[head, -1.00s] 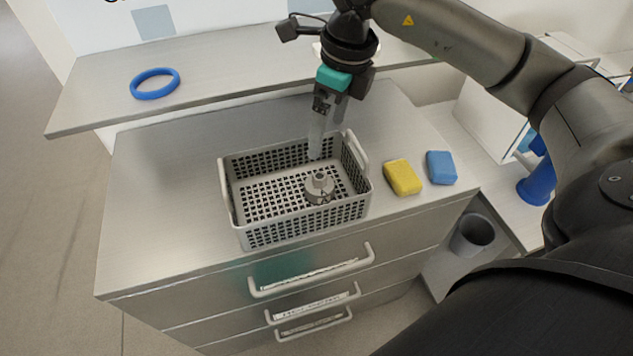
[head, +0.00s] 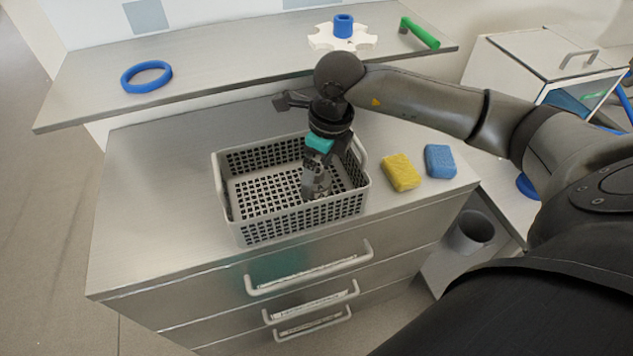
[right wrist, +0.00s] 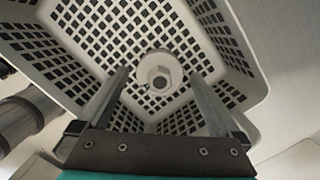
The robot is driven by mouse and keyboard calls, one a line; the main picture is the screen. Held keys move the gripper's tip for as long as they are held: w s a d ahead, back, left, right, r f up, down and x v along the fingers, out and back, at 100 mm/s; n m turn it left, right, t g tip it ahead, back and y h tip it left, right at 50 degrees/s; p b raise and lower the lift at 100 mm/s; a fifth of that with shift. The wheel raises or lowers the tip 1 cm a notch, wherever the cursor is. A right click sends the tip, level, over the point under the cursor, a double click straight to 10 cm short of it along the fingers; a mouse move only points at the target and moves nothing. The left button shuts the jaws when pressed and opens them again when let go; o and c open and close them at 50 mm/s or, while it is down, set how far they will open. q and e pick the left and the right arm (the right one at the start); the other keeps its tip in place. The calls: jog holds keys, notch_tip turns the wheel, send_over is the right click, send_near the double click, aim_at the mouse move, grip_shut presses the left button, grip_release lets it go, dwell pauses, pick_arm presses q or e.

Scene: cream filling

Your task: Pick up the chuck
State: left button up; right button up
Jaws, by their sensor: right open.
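The chuck (right wrist: 158,72) is a small round grey-white part with a hexagonal socket in its middle. It lies on the floor of the grey perforated basket (head: 250,232). In the right wrist view it sits between and just beyond my two fingertips. My right gripper (head: 312,192) is open and reaches down into the basket from above, and in the right wrist view its fingers (right wrist: 160,80) stand apart on both sides of the chuck. In the head view the gripper hides most of the chuck. My left gripper is not in view.
The basket stands on a steel drawer cabinet (head: 140,230). A yellow sponge (head: 401,173) and a blue sponge (head: 440,161) lie to its right. The shelf behind holds a blue ring (head: 146,77), a white toothed part (head: 325,40) and a green-handled tool (head: 420,34).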

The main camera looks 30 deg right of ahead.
jog(key=shift+w+f, duration=0.1)
jog(key=shift+f, duration=0.7)
jog(key=shift+r, duration=0.1)
grip_shut()
